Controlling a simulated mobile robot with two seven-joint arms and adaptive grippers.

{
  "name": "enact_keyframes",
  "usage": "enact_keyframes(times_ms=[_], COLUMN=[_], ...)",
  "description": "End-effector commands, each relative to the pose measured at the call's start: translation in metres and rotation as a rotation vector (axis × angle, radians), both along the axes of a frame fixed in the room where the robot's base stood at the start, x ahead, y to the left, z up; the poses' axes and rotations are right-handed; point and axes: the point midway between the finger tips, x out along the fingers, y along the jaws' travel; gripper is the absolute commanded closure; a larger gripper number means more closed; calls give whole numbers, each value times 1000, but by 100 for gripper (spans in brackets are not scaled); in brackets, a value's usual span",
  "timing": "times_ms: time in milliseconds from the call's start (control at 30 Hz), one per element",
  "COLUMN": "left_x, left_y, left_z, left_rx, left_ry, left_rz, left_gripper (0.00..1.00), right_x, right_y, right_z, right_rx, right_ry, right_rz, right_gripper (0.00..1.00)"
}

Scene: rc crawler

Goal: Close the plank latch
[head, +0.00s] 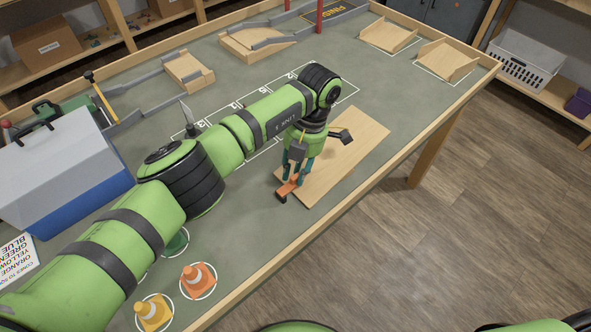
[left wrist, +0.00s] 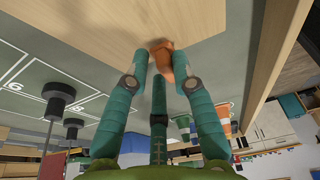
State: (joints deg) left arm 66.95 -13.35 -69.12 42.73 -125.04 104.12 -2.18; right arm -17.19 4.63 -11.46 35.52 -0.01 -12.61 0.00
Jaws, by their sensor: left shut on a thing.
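The wooden plank (head: 352,146) lies at the table's near edge in the head view. A small orange piece with a dark end (head: 284,192), which looks like the latch, is at the plank's left end. My left gripper (head: 296,182) points down over that end and is shut on the orange piece. In the left wrist view the orange piece (left wrist: 162,54) shows between the teal fingertips of the left gripper (left wrist: 161,64), against pale wood. The fingers hide part of the piece, so I cannot tell its exact angle to the plank. My right gripper is not in view.
An orange cone (head: 198,280) and a yellow cone (head: 153,312) stand at the near left; a green one is mostly hidden by my arm. A grey-blue cooler (head: 62,165) stands at left. Wooden ramps (head: 447,60) are at the back. Table right of the plank is clear.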

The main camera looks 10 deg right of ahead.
Motion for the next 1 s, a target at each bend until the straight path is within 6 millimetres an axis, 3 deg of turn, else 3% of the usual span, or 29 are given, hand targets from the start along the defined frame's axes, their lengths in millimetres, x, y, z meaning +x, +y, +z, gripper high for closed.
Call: enact_keyframes(times_ms=[133, 167, 200, 633, 1000], left_x=[-6, -6, -6, -1, 9], left_y=[-1, -1, -1, -2, -18], left_z=[-3, -3, -3, 7, 79], left_rx=[1, 1, 1, -1, 0], left_ry=[22, 22, 22, 8, 8], left_rz=[-5, -5, -5, -2, -2], left_gripper=[100, 63, 56, 56, 56], right_x=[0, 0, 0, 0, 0], right_y=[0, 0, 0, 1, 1], right_z=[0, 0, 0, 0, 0], right_rx=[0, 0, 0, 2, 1], right_ry=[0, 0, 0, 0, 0], right_rz=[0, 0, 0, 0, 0], right_gripper=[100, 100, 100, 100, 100])
